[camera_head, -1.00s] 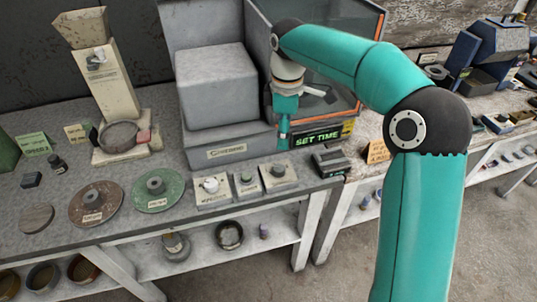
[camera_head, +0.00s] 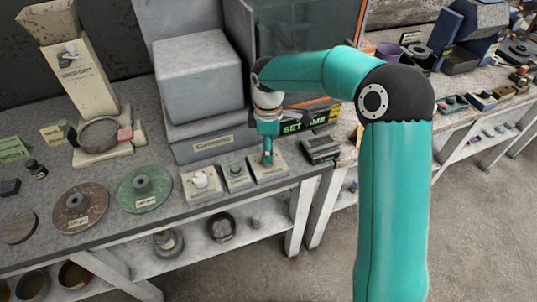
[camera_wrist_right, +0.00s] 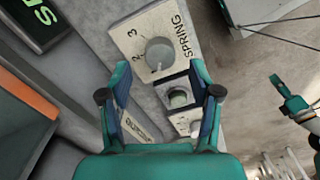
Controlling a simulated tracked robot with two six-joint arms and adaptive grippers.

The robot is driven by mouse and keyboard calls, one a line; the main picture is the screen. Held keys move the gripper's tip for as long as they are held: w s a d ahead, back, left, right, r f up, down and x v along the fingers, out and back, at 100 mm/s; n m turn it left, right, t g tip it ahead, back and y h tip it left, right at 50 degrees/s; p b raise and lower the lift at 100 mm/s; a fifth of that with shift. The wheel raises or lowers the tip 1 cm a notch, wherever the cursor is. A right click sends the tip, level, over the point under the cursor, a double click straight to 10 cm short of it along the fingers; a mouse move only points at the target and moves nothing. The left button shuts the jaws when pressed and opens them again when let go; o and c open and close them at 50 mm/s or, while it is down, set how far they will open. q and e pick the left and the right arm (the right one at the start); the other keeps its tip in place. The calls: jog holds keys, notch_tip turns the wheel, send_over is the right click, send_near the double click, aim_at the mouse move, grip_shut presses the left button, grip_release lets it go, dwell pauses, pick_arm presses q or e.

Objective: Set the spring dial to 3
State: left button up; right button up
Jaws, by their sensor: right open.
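The spring dial (camera_wrist_right: 148,40) is a pale plate marked SPRING with numbers 1, 2 and 3 and a round grey knob (camera_wrist_right: 160,53). It also shows at the bench's front edge in the head view (camera_head: 280,170), its knob hidden by my gripper. My right gripper (camera_head: 267,160) points down at this plate. In the right wrist view its open fingers (camera_wrist_right: 160,66) stand either side of the knob, with nothing between them. I cannot tell whether they reach its height. The knob's pointer is too small to read surely.
A small dial plate (camera_head: 237,176) and a plate with a white knob (camera_head: 201,182) stand left of the spring dial. A dark device (camera_head: 320,149) lies close right. A green disc (camera_head: 135,197) lies farther left.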

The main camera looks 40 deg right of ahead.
jog(key=shift+f, duration=1.95)
jog(key=c, duration=1.1)
